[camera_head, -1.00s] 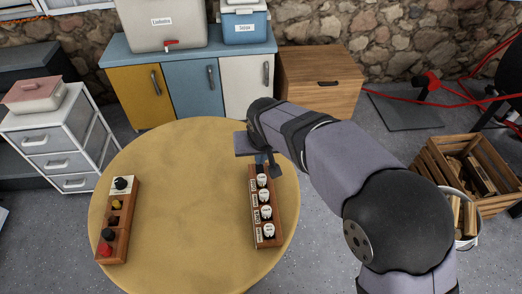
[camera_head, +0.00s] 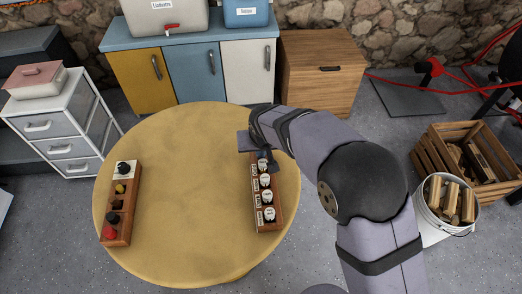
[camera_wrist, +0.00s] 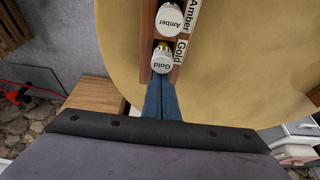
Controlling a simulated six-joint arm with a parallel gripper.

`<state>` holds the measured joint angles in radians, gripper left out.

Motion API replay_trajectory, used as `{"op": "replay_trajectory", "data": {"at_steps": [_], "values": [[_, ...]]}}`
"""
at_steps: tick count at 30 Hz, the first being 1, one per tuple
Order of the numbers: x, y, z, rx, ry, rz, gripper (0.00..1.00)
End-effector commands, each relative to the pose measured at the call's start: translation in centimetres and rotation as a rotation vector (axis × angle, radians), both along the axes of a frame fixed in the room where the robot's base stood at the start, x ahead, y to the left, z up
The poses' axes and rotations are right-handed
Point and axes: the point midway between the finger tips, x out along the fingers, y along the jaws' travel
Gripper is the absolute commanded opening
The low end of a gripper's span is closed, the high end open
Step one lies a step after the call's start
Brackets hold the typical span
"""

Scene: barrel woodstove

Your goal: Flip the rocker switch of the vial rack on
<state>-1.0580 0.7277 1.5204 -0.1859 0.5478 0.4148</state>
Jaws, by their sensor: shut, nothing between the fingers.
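The vial rack (camera_head: 276,217) is a long wooden holder on the right side of the round table, with several white-capped, labelled vials in a row. The rocker switch is not visible; my gripper and wrist cover that end of the rack.
The yellow round table (camera_head: 190,190) is clear in the middle. A wooden control panel (camera_head: 124,203) with a black knob, a yellow button and a red button stands at its left. A bucket of firewood (camera_head: 432,222) and a wooden crate (camera_head: 432,165) are on the floor at right.

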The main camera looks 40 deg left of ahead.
Motion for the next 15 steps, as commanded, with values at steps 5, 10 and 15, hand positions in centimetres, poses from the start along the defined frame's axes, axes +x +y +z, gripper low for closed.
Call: {"op": "replay_trajectory", "data": {"at_steps": [5,10,15], "values": [[-0.3,-0.3,-1.6,-0.001,0.0,0.001,0.0],[-0.6,-0.6,-1.7,-0.005,0.003,0.001,0.0],[-0.7,-0.8,-1.9,-0.011,0.006,0.0,0.0]]}}
